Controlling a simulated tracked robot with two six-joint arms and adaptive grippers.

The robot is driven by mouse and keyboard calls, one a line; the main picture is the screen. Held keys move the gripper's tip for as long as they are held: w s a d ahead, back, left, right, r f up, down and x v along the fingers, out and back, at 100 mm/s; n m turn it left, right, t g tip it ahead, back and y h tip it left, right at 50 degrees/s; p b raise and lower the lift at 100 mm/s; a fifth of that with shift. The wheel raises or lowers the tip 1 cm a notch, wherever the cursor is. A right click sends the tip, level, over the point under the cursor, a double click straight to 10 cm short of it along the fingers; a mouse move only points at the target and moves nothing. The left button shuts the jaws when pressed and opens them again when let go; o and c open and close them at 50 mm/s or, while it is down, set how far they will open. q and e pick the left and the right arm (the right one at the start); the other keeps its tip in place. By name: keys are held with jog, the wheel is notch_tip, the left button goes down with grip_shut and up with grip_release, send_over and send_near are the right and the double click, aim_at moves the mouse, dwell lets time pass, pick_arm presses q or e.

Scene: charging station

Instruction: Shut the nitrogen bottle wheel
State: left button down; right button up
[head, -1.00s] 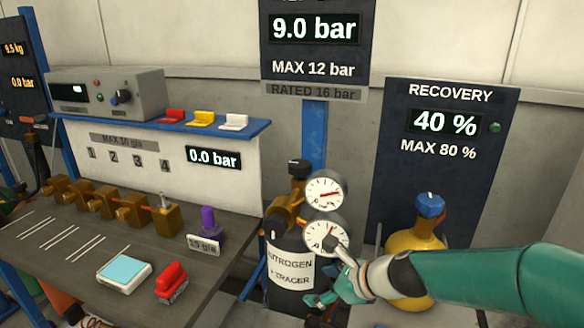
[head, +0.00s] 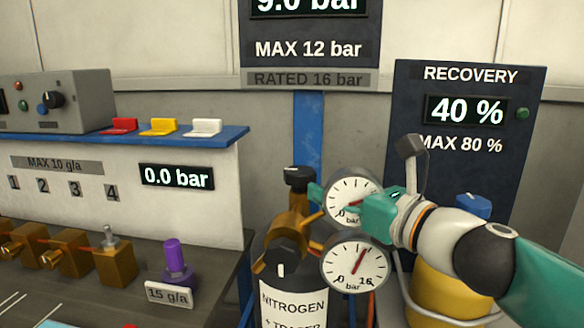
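The nitrogen bottle (head: 293,302) is dark with a white label and stands at the lower middle of the head view. A brass valve body rises above it, topped by a black wheel (head: 299,178). A second black knob (head: 281,262) with a white mark sits lower, at the front. Two round gauges, the upper (head: 350,190) and the lower (head: 356,264), are to the right of the brass. My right gripper (head: 317,194) reaches in from the right, with a teal tip just right of the wheel. The upper gauge hides much of it; contact and finger opening are unclear. My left gripper is out of view.
A yellow recovery cylinder (head: 440,297) with a blue cap (head: 473,206) stands behind my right arm. The bench at left carries brass valves, a purple fitting (head: 174,258) and a blue shelf (head: 225,135) with coloured switches. A blue post (head: 308,130) stands behind the bottle.

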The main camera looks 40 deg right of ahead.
aim_at(291, 167)
jog(key=w, duration=0.4)
jog(key=w+d+b, duration=0.1)
jog(key=w, duration=0.3)
jog(key=w+b, duration=0.1)
jog(key=w, duration=0.3)
jog(key=shift+w+d+f, duration=0.1)
jog(key=shift+w+d, duration=0.1)
jog(key=c, duration=1)
